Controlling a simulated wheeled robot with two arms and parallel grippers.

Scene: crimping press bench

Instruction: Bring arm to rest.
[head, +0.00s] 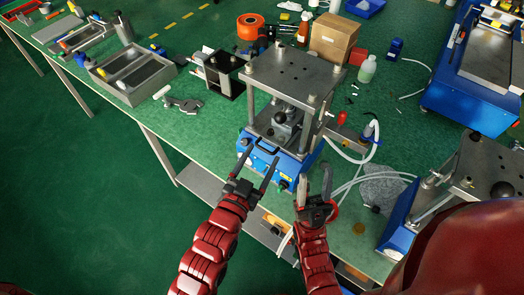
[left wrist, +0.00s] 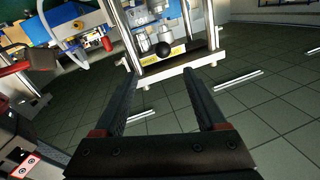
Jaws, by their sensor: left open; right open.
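My left gripper (head: 261,155) is open and empty, in front of the blue base of the crimping press (head: 295,72). Its two dark fingers point toward the press and overlap the base in the picture; I cannot tell if they touch it. In the left wrist view the open left gripper (left wrist: 163,72) has nothing between its fingers, and a press frame with a black ball knob (left wrist: 163,50) stands beyond. My right gripper (head: 315,174) is open and empty, near the right front corner of the press. Its fingers point up in the picture.
The green bench (head: 215,125) holds a grey tray (head: 135,80), a black steel fixture (head: 228,75), a cardboard box (head: 333,38) and an orange spool (head: 250,26). White hoses (head: 345,155) run right of the press. A second machine (head: 480,165) stands at the right. The floor left of the bench is clear.

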